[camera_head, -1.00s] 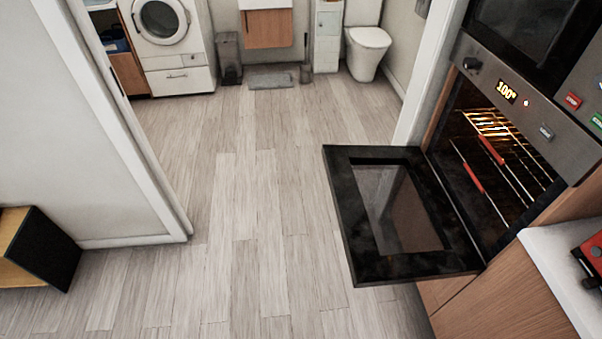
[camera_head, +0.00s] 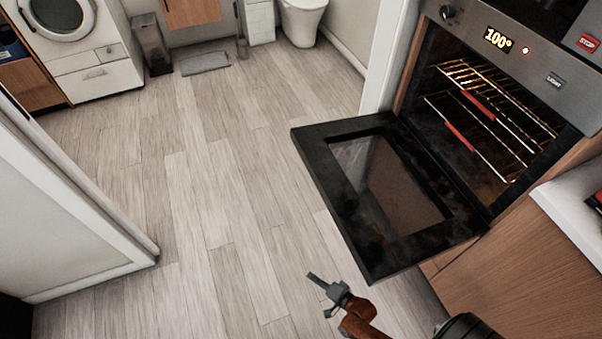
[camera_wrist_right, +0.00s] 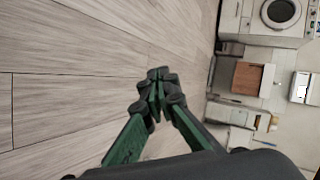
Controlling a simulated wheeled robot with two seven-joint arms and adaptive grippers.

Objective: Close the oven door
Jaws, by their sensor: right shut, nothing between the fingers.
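The oven (camera_head: 490,110) is built into the cabinet at the right of the head view, lit inside with wire racks. Its black oven door (camera_head: 335,205) is folded down open, about level, with a glass window in the middle. My right gripper (camera_head: 314,278) is in the lower middle of the head view, left of the door's near corner and apart from it. In the right wrist view the right gripper (camera_wrist_right: 155,80) has its green fingers together, with nothing between them, over the floor. My left gripper does not show.
The wooden floor (camera_head: 215,200) left of the door is clear. A white wall edge (camera_head: 70,190) stands at the left. A counter corner (camera_head: 575,200) is at the right. A washing machine (camera_head: 75,40), bin and toilet (camera_head: 302,20) are at the back.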

